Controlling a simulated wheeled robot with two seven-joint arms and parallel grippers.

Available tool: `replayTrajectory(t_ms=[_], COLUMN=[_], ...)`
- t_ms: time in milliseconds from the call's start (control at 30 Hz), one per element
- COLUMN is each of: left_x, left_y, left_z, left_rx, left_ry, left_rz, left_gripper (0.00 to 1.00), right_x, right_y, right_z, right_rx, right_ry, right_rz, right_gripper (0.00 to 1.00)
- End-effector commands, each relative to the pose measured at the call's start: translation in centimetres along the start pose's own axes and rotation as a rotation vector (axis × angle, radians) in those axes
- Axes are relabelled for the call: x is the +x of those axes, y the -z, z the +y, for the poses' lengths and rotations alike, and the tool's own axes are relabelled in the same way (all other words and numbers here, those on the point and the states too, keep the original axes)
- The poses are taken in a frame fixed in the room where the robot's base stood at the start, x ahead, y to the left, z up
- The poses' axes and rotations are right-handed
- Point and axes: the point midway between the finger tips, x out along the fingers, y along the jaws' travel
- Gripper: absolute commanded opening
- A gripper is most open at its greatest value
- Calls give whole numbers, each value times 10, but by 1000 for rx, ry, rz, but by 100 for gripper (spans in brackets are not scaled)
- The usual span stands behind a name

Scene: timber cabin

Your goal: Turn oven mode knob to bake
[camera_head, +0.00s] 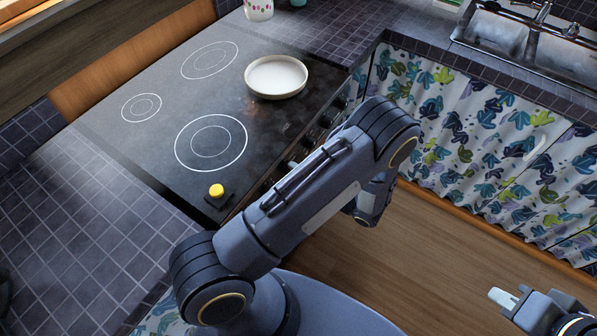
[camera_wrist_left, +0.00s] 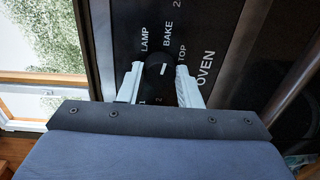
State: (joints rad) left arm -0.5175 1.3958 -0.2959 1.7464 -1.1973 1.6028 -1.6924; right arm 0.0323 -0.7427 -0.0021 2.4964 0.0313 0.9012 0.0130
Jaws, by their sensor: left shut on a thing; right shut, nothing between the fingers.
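In the head view my left arm hides most of that gripper and the knob. My right gripper (camera_head: 502,299) is shut and empty at the lower right, above the floor, far from the stove.
The black stovetop (camera_head: 165,115) carries a white round dish (camera_head: 276,77) near its right edge. A yellow-topped button (camera_head: 216,190) sits at its front corner. Other dark knobs (camera_head: 326,121) line the stove front. A patterned curtain (camera_head: 480,150) hangs below the sink (camera_head: 500,40). Wooden floor (camera_head: 430,260) is clear.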

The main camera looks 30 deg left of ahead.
Motion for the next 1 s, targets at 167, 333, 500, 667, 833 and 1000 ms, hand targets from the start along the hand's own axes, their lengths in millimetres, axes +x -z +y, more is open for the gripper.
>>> replayTrajectory(t_ms=[167,333,500,667,833,1000], left_x=[-1,-1,0,-2,-22,-52], left_y=[0,0,0,0,-1,0], left_z=[-1,-1,0,-1,-3,-3], left_rx=[0,-1,-1,-2,-3,-3], left_ry=[4,3,2,1,3,3], left_rz=[-1,-1,-1,-1,-4,-4], left_gripper=[8,49,53,53,53,53], right_x=[0,0,0,1,6,12], right_y=[0,0,0,0,-3,-6], right_z=[0,0,0,0,3,6], right_rx=[0,0,0,0,0,0], right_ry=[0,0,0,0,0,0], right_rz=[0,0,0,0,0,0], right_gripper=[0,0,0,0,0,0])
